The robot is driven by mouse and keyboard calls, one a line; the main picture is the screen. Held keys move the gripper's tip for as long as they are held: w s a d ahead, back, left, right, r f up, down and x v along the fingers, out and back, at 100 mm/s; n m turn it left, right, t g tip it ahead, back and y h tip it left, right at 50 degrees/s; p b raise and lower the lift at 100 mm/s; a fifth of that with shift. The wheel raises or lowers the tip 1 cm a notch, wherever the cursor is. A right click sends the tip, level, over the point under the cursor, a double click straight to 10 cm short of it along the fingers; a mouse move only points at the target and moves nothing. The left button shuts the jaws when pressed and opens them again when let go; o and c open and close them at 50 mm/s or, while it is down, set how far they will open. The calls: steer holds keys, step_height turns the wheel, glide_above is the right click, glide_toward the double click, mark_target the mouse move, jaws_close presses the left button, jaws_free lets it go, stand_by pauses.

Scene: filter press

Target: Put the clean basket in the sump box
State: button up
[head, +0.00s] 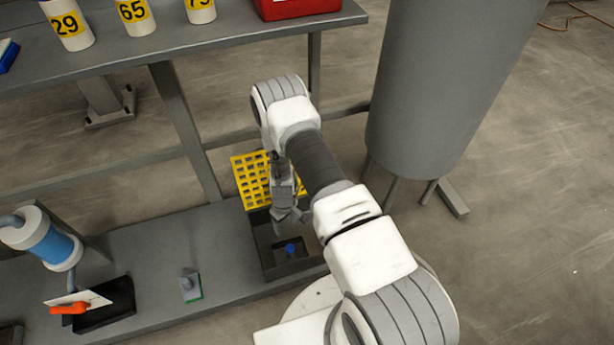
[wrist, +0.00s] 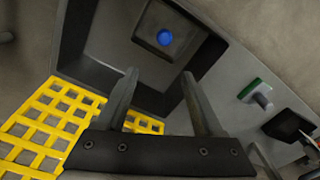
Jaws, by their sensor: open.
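The sump box (head: 267,262) is a dark grey open box on the low grey ledge, and it also shows in the wrist view (wrist: 100,72). A small dark square piece with a blue knob (head: 290,248) sits inside it; the knob also shows in the wrist view (wrist: 165,37). I cannot tell for sure whether this piece is the clean basket. My gripper (head: 290,216) is over the box, fingers pointing down. In the wrist view my gripper (wrist: 160,78) is open with nothing between its fingers, and the knob is beyond the fingertips, apart from them.
A yellow grate (head: 250,178) stands tilted at the box's back edge. A grey piece with a green edge (head: 190,285) and a black tray (head: 105,308) with a white card and an orange item lie left. A large grey tank (head: 430,80) stands right.

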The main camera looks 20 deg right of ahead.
steer(key=w+r+m+t, duration=0.1)
steer(key=w+r, duration=0.2)
steer(key=r, duration=1.2)
steer(key=w+r+m+t, duration=0.1)
steer(key=w+r, duration=0.2)
steer(key=r, duration=1.2)
steer(key=s+r+t, duration=0.1)
steer(key=s+r, duration=0.2)
steer(key=r, duration=0.6)
steer(key=s+r, duration=0.3)
steer(key=r, duration=0.5)
steer(key=s+d+r+m+t, duration=0.1)
steer(key=s+r, duration=0.5)
steer(key=s, duration=0.4)
steer(key=s+d+r+m+t, duration=0.1)
steer(key=s+d+r+m, duration=0.1)
steer(key=s+r, duration=0.4)
steer(key=s, duration=0.5)
steer(key=shift+r, duration=0.35)
